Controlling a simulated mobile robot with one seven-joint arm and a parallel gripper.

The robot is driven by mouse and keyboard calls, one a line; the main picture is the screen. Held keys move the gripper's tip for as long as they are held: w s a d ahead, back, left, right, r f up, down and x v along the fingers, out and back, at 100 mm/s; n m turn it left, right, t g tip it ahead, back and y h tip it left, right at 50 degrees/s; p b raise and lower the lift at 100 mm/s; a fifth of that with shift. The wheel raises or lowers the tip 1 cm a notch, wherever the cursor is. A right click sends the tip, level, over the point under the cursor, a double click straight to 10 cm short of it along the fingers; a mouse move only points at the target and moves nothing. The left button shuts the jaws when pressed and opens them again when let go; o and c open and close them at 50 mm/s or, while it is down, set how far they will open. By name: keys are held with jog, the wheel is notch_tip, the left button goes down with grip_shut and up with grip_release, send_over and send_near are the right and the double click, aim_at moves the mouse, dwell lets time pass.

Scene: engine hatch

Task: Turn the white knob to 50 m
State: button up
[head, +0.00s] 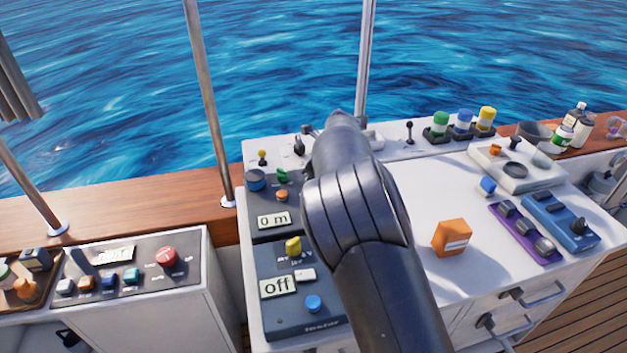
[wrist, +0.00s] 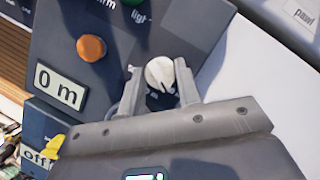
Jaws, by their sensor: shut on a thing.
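The white knob (wrist: 160,73) shows in the wrist view on a dark panel (wrist: 108,50). My gripper (wrist: 160,80) has one finger on each side of the knob and is shut on it. A small dark mark shows on the knob's near edge. The display (wrist: 61,87) left of the knob reads "0 m". The same display (head: 274,220) shows in the head view, also reading "0 m". In the head view my arm hides the knob and the gripper.
An orange knob (wrist: 91,48) sits between the display and my gripper, with a green knob (wrist: 132,2) above. An orange box (head: 452,238) stands on the white top at right.

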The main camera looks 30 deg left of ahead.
jog(key=m+t, duration=0.1)
jog(key=m, duration=0.1)
jog(key=m+t, duration=0.1)
jog(key=m, duration=0.2)
jog(key=shift+s+h, duration=0.2)
jog(key=shift+h, duration=0.2)
jog(key=m, duration=0.3)
jog(key=m+t+h, duration=0.1)
jog(key=m, duration=0.1)
jog(key=shift+s+a+f+m+t, duration=0.1)
jog(key=shift+a+m+t, duration=0.05)
jog(key=shift+m+t, duration=0.2)
jog(key=m+h, duration=0.1)
jog(key=m, duration=0.1)
jog(key=m+h, duration=0.1)
jog(key=m, duration=0.2)
jog(key=shift+a+m+t, duration=0.1)
jog(key=shift+m+t, duration=0.15)
jog(key=m+h, duration=0.2)
jog(key=m, duration=0.3)
jog(key=shift+a+m, duration=0.15)
jog(key=shift+m, duration=0.15)
jog(key=shift+h, duration=0.3)
jog(key=o, duration=1)
